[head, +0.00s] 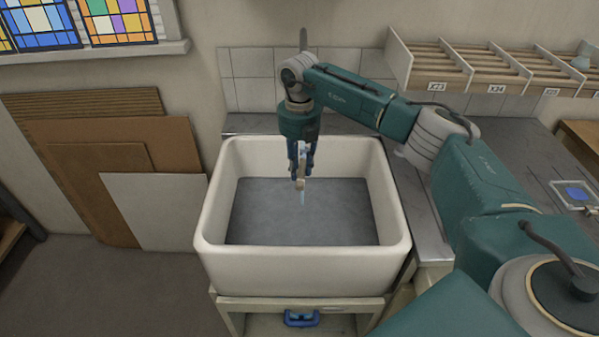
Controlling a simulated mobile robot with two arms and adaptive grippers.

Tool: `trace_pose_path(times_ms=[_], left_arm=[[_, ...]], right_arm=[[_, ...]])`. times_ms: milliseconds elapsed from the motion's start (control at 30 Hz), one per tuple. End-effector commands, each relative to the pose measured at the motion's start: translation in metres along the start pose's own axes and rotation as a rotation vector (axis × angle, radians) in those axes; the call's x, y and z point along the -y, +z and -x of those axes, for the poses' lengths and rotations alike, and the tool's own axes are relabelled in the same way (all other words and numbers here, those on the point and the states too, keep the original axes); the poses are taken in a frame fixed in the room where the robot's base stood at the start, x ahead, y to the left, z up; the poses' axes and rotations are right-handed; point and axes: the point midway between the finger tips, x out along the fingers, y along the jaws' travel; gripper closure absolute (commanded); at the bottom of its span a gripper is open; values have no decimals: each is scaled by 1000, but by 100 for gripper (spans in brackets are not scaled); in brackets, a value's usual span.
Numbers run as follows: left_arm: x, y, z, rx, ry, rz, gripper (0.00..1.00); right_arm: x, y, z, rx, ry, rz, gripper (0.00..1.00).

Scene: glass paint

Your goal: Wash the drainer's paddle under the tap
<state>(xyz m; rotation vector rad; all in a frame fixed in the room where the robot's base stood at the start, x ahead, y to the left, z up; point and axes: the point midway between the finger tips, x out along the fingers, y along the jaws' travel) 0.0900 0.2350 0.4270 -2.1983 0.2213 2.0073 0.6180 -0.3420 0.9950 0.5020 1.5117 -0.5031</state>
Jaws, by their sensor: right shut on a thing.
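My right gripper (300,172) hangs pointing down over the white sink (300,272), near its middle. It is shut on a small pale tan and light-blue thing, which looks like the paddle (301,185); its lower end points down into the basin. The gripper fingers hide part of it. The tap is mostly hidden behind my right arm; a thin grey upright piece, perhaps its top, shows above the wrist. I cannot tell whether water is running on the paddle. My left gripper is not in view.
The sink's high rim surrounds the grey basin floor. A grey counter (530,165) runs to the right, with a small framed blue piece (575,194) on it. A wooden rack (490,70) hangs above. Boards (150,210) lean on the left wall. A blue object (301,318) sits below the sink.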

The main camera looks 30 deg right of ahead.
Motion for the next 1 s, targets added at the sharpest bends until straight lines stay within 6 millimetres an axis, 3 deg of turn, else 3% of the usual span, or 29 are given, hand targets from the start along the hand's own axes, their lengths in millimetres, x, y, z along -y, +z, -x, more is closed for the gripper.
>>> trace_pose_path(times_ms=[367,1000], left_arm=[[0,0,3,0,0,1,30],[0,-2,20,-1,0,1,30]], right_arm=[[6,-1,1,1,1,0,100],[45,-35,1,0,0,0,100]])
